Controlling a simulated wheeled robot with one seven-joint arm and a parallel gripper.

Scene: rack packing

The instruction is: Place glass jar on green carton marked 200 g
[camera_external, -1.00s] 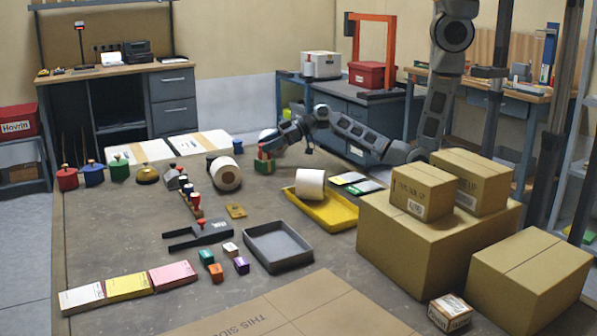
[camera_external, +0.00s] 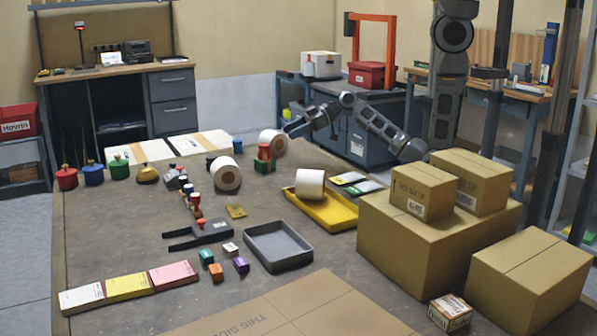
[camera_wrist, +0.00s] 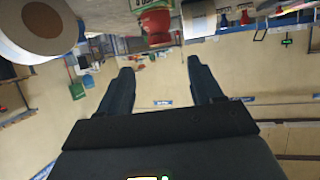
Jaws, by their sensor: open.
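A small red jar (camera_external: 264,152) stands upright on the green carton (camera_external: 263,165) at the far side of the table. In the wrist view, which is upside down, the red jar (camera_wrist: 158,28) touches the green carton (camera_wrist: 147,4), whose label is partly cut off by the frame. I cannot make out clear glass on the jar. My gripper (camera_external: 289,130) is above and to the right of the jar, apart from it. The wrist view shows my gripper (camera_wrist: 160,75) with its fingers spread and nothing between them.
A white roll (camera_external: 273,143) stands close behind the carton, and another roll (camera_external: 226,174) lies to its left. A yellow tray (camera_external: 330,216) with a roll is nearer the camera. Large cardboard boxes (camera_external: 420,240) fill the right side. Stamps (camera_external: 195,205) stand left of centre.

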